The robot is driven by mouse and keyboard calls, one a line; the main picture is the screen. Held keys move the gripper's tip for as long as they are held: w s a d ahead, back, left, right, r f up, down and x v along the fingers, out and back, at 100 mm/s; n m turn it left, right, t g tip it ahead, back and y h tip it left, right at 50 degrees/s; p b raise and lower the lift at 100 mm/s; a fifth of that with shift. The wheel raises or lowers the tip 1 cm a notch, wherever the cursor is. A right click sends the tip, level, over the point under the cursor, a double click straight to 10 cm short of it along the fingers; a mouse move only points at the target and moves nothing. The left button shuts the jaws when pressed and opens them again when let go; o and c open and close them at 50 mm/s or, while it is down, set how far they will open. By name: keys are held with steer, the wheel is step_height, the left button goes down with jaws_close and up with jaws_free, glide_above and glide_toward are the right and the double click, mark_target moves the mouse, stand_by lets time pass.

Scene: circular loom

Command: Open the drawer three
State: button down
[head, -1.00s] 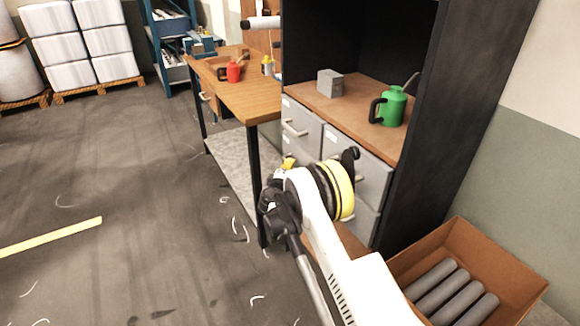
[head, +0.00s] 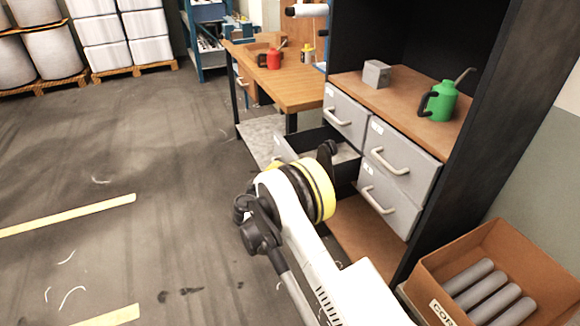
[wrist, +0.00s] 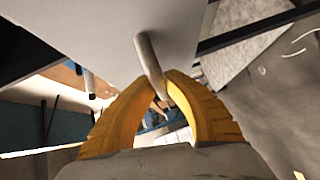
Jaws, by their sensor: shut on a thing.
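A grey cabinet with several drawers stands right of centre in the head view. Its lower-left drawer (head: 345,152) is pulled out, and its inside shows; its number cannot be read. In the wrist view the pale drawer front (wrist: 110,25) fills the upper left, with a light bar handle (wrist: 148,60) on it. My gripper (wrist: 165,88) has its yellow fingers closed around that handle. In the head view my arm hides the gripper and part of the open drawer. The upper-left drawer (head: 346,118), upper-right drawer (head: 400,160) and lower-right drawer (head: 387,203) are shut.
A green oil can (head: 441,100) and a grey block (head: 376,74) stand on the cabinet top. A wooden workbench (head: 285,88) is beyond the open drawer. An open carton (head: 430,270) with grey cylinders stands at lower right.

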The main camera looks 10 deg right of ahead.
steer(key=shift+s+a, duration=0.1)
steer(key=shift+a, duration=0.35)
steer(key=c, duration=1.4)
jaws_free()
steer(key=v, duration=1.2)
steer(key=shift+r, duration=0.1)
